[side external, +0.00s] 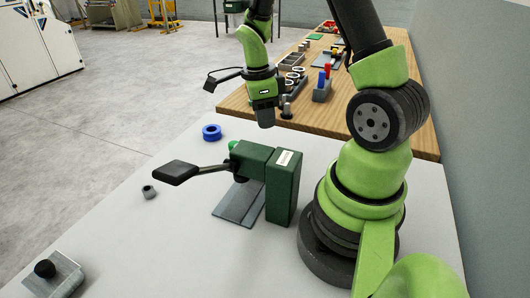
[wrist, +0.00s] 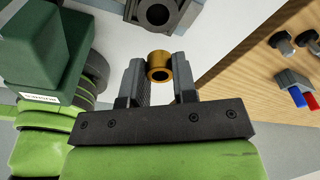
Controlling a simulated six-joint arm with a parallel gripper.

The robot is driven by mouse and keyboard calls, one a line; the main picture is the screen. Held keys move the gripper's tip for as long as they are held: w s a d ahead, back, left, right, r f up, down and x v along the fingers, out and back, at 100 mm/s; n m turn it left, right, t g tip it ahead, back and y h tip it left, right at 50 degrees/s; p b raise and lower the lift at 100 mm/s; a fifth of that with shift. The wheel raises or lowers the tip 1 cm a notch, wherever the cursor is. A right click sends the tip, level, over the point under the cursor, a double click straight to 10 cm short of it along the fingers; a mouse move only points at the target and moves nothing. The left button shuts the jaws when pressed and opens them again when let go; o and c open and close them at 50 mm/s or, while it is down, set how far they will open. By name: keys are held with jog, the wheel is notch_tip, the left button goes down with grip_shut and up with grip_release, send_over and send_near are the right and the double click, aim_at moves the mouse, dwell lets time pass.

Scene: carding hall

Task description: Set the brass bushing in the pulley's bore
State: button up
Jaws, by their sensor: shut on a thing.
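The brass bushing (wrist: 159,66) is a short hollow cylinder held between the fingertips of my gripper (wrist: 159,72), its open end towards the camera. In the side external view my gripper (side external: 264,108) is above the far part of the grey table; its fingers and the bushing cannot be made out there. A dark round part with a bore, apparently the pulley (wrist: 158,14), shows at the top of the wrist view between grey blocks, cut by the frame edge. It lies beyond the bushing and apart from it in the picture. I cannot pick it out in the side external view.
A dark green press (side external: 281,188) with a black-ended lever (side external: 176,172) stands close to my gripper. A blue ring (side external: 211,132), a grey nut (side external: 149,192) and a black-knobbed plate (side external: 62,277) lie on the table. The wooden bench (side external: 410,138) behind carries trays and tools.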

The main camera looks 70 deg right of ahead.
notch_tip(320, 180, down, 9)
jog(key=shift+r, duration=0.2)
jog(key=shift+w+f, duration=0.1)
jog(key=shift+f, duration=0.45)
jog(key=o, duration=0.9)
jog(key=a+r+n+t, duration=0.1)
jog(key=a+r+n, duration=0.2)
jog(key=r, duration=0.7)
jog(key=a+r+n+t, duration=0.1)
jog(key=a+r+n, duration=0.15)
jog(key=r, duration=0.65)
jog(key=s+a+r+n+t+y, duration=0.1)
jog(key=s+a+r+n+t, duration=0.1)
jog(key=n, duration=0.4)
jog(key=s+a+r+n+t+y, duration=0.1)
jog(key=s+a+r+n+t, duration=0.1)
jog(key=n, duration=0.5)
jog(key=s+a+r+n+t, duration=0.2)
jog(key=s+a+r+n, duration=0.2)
jog(key=a+n, duration=0.3)
jog(key=shift+a+r+y, duration=0.15)
jog(key=shift+r+y, duration=0.25)
jog(key=shift+r, duration=0.15)
